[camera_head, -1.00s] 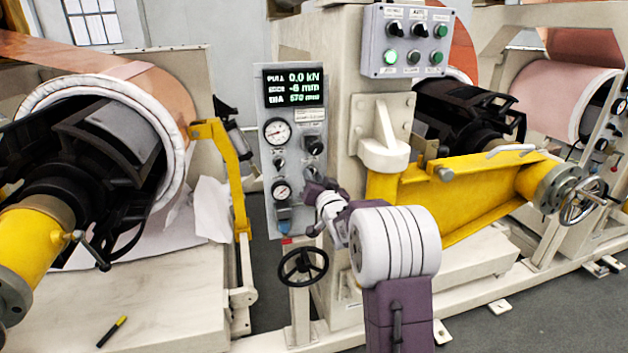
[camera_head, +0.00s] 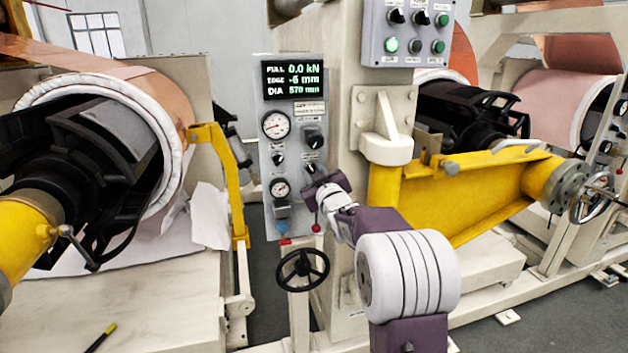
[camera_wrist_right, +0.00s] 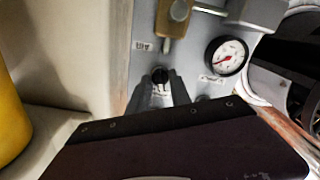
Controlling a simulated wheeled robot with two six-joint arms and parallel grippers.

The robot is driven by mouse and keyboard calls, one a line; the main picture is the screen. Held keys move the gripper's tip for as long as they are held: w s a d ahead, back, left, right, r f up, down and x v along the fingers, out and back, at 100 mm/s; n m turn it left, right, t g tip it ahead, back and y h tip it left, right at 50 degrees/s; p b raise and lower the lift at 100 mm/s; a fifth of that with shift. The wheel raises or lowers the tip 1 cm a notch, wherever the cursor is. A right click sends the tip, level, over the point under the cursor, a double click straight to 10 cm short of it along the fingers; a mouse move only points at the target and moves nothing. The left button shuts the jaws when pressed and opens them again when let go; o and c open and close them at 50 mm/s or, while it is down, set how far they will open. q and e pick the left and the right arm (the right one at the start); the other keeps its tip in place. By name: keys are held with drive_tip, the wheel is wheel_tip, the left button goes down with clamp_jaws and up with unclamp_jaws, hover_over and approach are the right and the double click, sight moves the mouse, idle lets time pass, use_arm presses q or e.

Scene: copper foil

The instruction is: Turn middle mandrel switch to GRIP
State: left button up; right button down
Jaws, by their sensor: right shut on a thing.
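A grey control panel (camera_head: 295,110) stands upright on the machine post, with a display, two gauges and several black rotary knobs. My right gripper (camera_head: 313,186) reaches its lower right part. In the right wrist view my right gripper (camera_wrist_right: 161,90) has its two fingers on either side of a small black switch knob (camera_wrist_right: 160,75) and is shut on it. A pale label below the knob shows partly between the fingers and is too small to read. My left gripper is not in view.
A round gauge (camera_wrist_right: 226,57) and a brass fitting (camera_wrist_right: 173,18) sit close to the gripper. A black handwheel (camera_head: 302,269) is below the panel. A yellow arm (camera_head: 480,190) lies to the right, and a copper roll on a black mandrel (camera_head: 100,150) to the left.

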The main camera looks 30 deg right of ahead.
drive_tip(key=shift+f+n+b, duration=0.1)
drive_tip(key=shift+n+b, duration=0.2)
drive_tip(key=shift+n, duration=0.3)
drive_tip(key=c, duration=1.5)
unclamp_jaws()
drive_tip(key=shift+c, duration=0.2)
drive_tip(key=v, duration=0.9)
